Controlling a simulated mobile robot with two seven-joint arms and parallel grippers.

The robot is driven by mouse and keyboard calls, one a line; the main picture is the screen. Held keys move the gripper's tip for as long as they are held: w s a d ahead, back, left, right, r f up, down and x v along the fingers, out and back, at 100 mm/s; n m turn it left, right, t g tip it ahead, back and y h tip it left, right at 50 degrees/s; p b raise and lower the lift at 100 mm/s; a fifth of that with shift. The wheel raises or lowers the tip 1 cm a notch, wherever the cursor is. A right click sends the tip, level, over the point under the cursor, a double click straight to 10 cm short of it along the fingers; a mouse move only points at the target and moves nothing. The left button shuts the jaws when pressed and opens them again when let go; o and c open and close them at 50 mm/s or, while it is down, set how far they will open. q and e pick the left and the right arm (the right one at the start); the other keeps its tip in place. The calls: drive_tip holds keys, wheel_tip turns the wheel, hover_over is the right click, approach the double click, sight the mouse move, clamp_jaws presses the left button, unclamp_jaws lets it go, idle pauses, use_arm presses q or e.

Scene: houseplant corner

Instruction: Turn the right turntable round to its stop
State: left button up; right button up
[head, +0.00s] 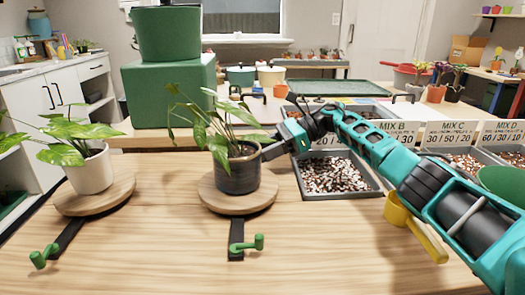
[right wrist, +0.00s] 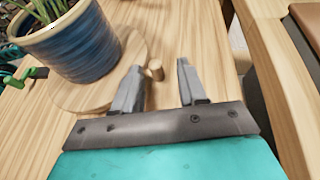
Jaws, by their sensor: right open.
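The right turntable (head: 212,203) is a round wooden disc on the table, bearing a plant in a dark blue pot (head: 240,172). A dark bar with a green handle (head: 246,244) extends from its front. In the right wrist view the disc (right wrist: 75,97) shows a short wooden peg (right wrist: 155,71) at its rim. My right gripper (head: 268,152) is beside the pot's right side. In the wrist view its fingers (right wrist: 160,80) are apart, with the peg between their tips, seemingly untouched. The peg is hidden in the head view. My left gripper is not in view.
The left turntable (head: 110,193) bears a white pot (head: 92,172) and has its own green handle (head: 44,256). A tray of potting mix (head: 372,192) lies behind my right arm. A yellow-handled tool (head: 415,225) lies at right. The table's front middle is clear.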

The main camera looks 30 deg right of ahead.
drive_tip(key=v, duration=1.3)
drive_tip(key=shift+p, duration=0.3)
